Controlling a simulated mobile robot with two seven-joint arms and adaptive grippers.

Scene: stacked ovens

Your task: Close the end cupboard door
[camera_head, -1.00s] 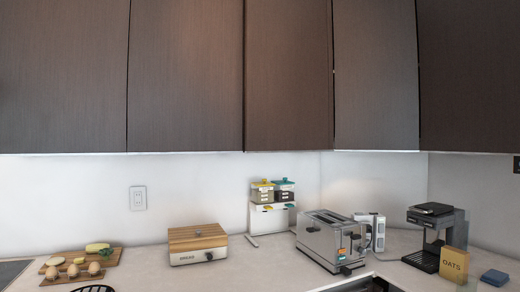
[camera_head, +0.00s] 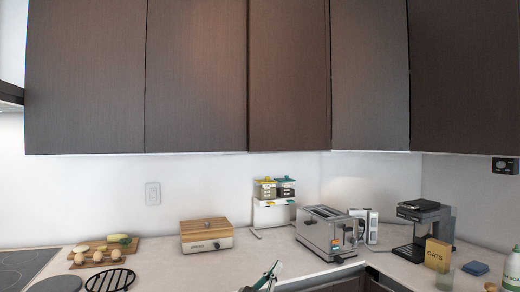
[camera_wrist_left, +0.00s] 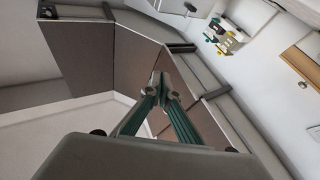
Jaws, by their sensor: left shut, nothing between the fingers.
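My left gripper (camera_head: 273,273) shows at the bottom of the head view, in front of the counter edge. In the left wrist view its two green fingers (camera_wrist_left: 161,90) meet at the tips, with nothing between them. Brown cupboard fronts (camera_wrist_left: 132,55) lie beyond the fingers in that tilted view; a large brown panel (camera_wrist_left: 78,45) is at its left. I cannot tell which of them is the end cupboard door, how far it stands open, or whether the gripper touches it. My right gripper is not in view.
Brown wall cupboards (camera_head: 195,75) hang above the counter, their fronts looking flush. The counter (camera_head: 165,270) carries a bread box (camera_head: 207,245), a toaster (camera_head: 322,250), a coffee machine (camera_head: 405,250) and an oats box (camera_head: 438,254). A hob (camera_head: 22,265) is at the left.

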